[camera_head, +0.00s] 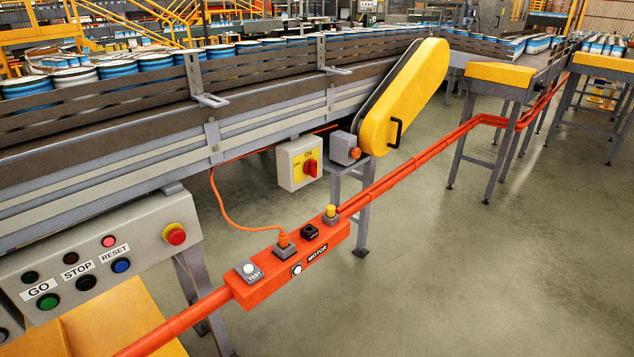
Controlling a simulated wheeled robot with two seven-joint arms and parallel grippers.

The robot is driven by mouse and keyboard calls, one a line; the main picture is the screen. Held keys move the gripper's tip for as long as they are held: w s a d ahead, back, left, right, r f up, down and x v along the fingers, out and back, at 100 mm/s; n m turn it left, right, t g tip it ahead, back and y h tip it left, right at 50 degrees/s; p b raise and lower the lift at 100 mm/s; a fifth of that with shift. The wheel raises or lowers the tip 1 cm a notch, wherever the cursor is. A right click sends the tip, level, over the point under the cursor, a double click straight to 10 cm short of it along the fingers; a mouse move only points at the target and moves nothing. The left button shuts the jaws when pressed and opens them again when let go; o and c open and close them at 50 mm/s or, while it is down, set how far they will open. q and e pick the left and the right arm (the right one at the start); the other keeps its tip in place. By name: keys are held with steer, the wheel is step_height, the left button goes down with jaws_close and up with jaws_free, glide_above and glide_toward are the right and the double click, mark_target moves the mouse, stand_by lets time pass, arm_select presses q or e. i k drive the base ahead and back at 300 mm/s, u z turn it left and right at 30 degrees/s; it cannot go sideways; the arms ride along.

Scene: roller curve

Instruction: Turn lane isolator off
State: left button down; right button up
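The lane isolator is a pale grey box (291,176) with a yellow plate, mounted under the conveyor near the middle of the head view. Its red rotary knob (310,168) sits on the yellow plate, with small lettering above and to the left. The lettering is too small to read for certain, and I cannot tell the knob's position surely. Neither of my grippers shows in the head view.
A control panel (150,235) with an emergency stop (174,234) is at left. A yellow guard (408,90) is right of the isolator.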

mark_target(310, 165)
steer(key=u, duration=0.05)
steer(key=k, duration=0.75)
steer(key=z, duration=0.75)
steer(key=i, duration=1.5)
steer(key=u, duration=1.15)
steer(key=i, duration=0.75)
steer(key=u, duration=0.9)
